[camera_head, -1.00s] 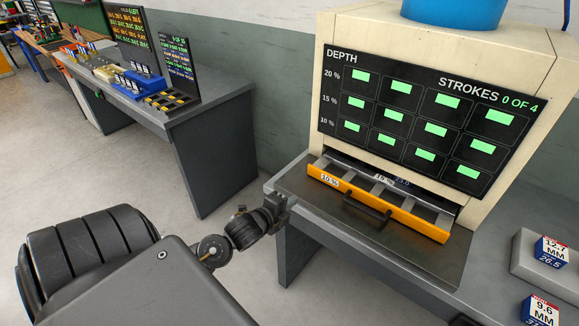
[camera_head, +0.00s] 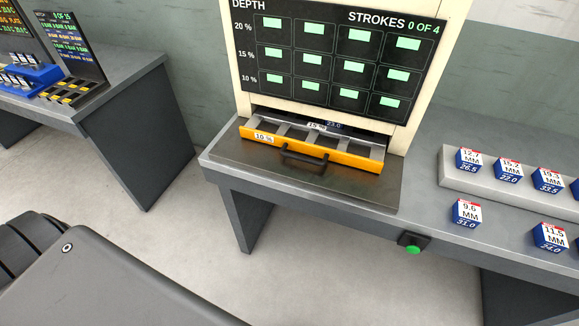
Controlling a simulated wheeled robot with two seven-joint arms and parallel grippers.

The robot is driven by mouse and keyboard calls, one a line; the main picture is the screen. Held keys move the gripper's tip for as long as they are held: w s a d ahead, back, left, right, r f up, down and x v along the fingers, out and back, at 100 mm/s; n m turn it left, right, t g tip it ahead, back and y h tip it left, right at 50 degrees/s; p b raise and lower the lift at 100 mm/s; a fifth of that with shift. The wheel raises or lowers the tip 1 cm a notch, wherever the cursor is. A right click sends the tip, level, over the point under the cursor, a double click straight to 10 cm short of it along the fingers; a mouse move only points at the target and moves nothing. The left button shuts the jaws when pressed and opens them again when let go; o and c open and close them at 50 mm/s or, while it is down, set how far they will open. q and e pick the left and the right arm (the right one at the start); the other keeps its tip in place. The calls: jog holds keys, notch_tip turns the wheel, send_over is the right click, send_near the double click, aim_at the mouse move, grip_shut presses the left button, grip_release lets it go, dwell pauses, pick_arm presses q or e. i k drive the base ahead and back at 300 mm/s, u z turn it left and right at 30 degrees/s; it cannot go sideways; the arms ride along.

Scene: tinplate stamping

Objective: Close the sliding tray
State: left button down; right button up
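The sliding tray (camera_head: 345,158) has an orange front with a "10 %" label at its left and a dark handle (camera_head: 304,153) in the middle. It sticks out of the slot at the bottom of the cream press machine (camera_head: 246,58), partly open. Its grey compartments show behind the front, and a labelled piece "15 %" with "23.0" beside it lies at the back. Neither of my grippers is in view. Only dark parts of my own body show at the lower left.
The tray juts over a dark plate (camera_head: 230,156) on the grey bench (camera_head: 420,205). Several blue and white labelled blocks (camera_head: 466,212) stand at the right, some on a grey rail (camera_head: 450,180). A green button (camera_head: 412,249) is on the bench front. Another bench (camera_head: 125,85) stands left.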

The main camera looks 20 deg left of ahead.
aim_at(352, 146)
jog(key=u, duration=2.1)
jog(key=k, duration=1.2)
jog(key=z, duration=1.95)
jog(key=i, duration=0.5)
jog(key=z, duration=0.05)
